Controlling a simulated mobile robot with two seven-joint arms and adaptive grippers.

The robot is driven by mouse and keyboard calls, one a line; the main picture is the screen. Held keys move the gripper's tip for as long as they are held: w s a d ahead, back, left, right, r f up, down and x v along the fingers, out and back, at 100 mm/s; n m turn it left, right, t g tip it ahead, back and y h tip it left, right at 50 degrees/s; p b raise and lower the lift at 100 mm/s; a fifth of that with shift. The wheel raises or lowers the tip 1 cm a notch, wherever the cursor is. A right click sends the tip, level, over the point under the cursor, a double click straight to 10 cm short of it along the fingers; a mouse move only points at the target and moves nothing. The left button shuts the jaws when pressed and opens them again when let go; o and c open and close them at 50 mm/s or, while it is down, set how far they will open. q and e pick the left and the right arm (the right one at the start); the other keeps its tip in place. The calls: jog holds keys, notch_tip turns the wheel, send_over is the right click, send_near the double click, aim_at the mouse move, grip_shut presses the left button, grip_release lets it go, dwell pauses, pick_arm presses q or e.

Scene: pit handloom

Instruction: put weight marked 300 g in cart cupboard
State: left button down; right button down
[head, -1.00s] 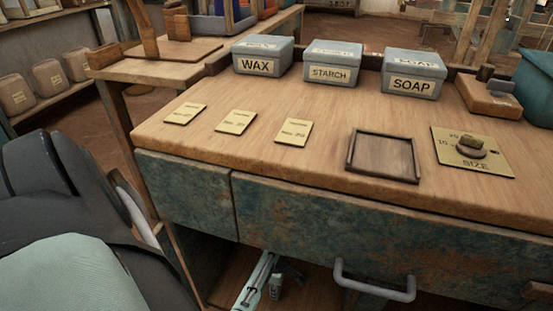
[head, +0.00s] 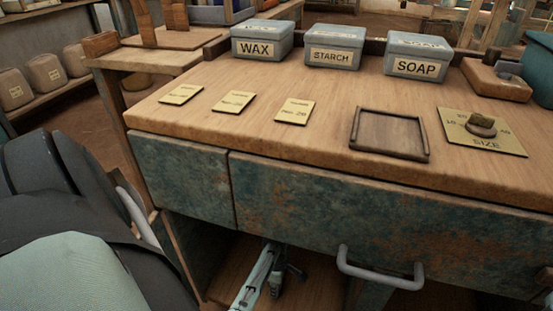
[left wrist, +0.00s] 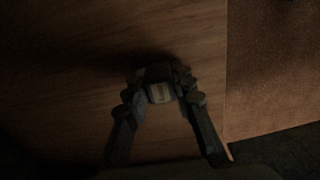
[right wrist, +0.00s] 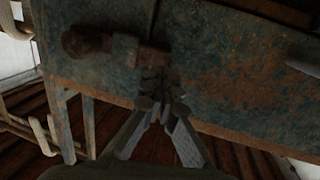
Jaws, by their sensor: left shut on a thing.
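My left gripper (left wrist: 161,90) is shut on a small dark block with a pale face (left wrist: 160,93), which I take to be the weight; its marking is unreadable. In the left wrist view it is over a brown wooden surface. In the head view the left gripper (head: 288,272) is low, in the cupboard opening (head: 222,255) under the cart's drawers, and the weight cannot be made out. My right gripper (right wrist: 160,88) shows only in the right wrist view, in front of a worn blue-green panel (right wrist: 230,75); its fingertips are close together and dark.
The cart top holds labelled tins (head: 335,47), several brass cards (head: 233,102), a dark empty tray (head: 389,134) and a SIZE plate (head: 485,131). A grey handle (head: 380,278) sticks out below the drawer. A rusty knob (right wrist: 82,42) is beside the right gripper.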

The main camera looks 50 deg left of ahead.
pick_arm(q)
jog(key=shift+f, duration=0.1)
jog(key=c, duration=1.3)
grip_release()
pick_arm(e)
jog(key=shift+a+r, duration=0.1)
jog(key=shift+r, duration=0.2)
pick_arm(q)
notch_tip(320, 180, up, 4)
jog(key=shift+r+p, duration=0.15)
jog(key=shift+p, duration=0.7)
notch_tip(320, 180, up, 3)
jog(key=shift+r+p, duration=0.2)
jog(key=shift+p, duration=0.35)
pick_arm(e)
jog(key=s+d+f+g+h, duration=0.4)
jog(key=d+f+g, duration=0.2)
jog(key=f, duration=0.6)
jog(key=d, duration=0.2)
jog(key=shift+d+f+m+g, duration=0.3)
jog(key=shift+d+m+g, duration=0.1)
jog(key=shift+s, duration=0.1)
